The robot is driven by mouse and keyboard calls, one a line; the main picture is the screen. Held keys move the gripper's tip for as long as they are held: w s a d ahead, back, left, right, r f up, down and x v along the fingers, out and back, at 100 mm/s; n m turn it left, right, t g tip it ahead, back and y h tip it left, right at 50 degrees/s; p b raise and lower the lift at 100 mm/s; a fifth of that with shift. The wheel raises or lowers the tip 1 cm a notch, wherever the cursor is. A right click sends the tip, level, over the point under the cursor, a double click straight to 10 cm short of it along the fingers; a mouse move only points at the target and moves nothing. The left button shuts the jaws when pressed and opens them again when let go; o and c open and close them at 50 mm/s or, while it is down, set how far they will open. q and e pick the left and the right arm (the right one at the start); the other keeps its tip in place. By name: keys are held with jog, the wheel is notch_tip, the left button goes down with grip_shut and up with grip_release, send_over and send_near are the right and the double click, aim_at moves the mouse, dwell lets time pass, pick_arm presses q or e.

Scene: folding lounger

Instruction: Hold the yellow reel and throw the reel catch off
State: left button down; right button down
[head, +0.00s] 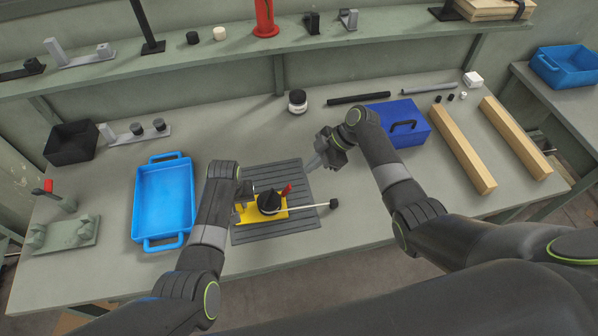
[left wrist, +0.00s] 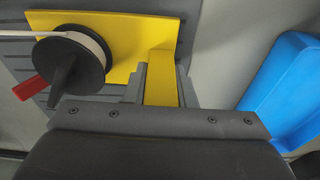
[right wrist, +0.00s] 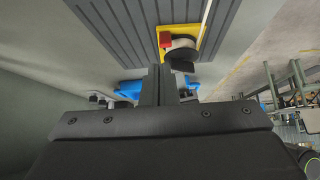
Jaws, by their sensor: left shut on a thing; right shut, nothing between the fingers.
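The yellow reel's base (head: 281,213) lies on the dark ribbed mat (head: 290,178), with a black spool (head: 268,201) on top. The spool also shows in the left wrist view (left wrist: 68,66), wound with pale cord. The red catch lever (head: 286,190) sticks up beside the spool; it shows in the right wrist view (right wrist: 180,40). A pale cord with a black end knob (head: 334,204) runs right. My left gripper (head: 247,194) is shut on the reel's yellow upright tab (left wrist: 162,78). My right gripper (head: 314,164) is shut and empty, above the mat's right edge, apart from the lever.
A blue tray (head: 163,244) stands left of the mat. A blue box (head: 412,117) with a black handle lies behind my right arm. A small jar (head: 297,101) and a black rod (head: 358,98) lie at the back. Wooden beams (head: 463,150) lie at right. The bench is bare between tray and jar.

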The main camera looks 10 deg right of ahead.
pick_arm(q)
jog(key=shift+f, duration=0.1)
pick_arm(e)
jog(key=v, duration=0.2)
jog(key=shift+d, duration=0.4)
pick_arm(q)
jog(key=c, duration=1.6)
grip_release()
jog(key=o, duration=0.5)
jog(key=shift+w, duration=0.15)
pick_arm(e)
jog(key=shift+w, duration=0.15)
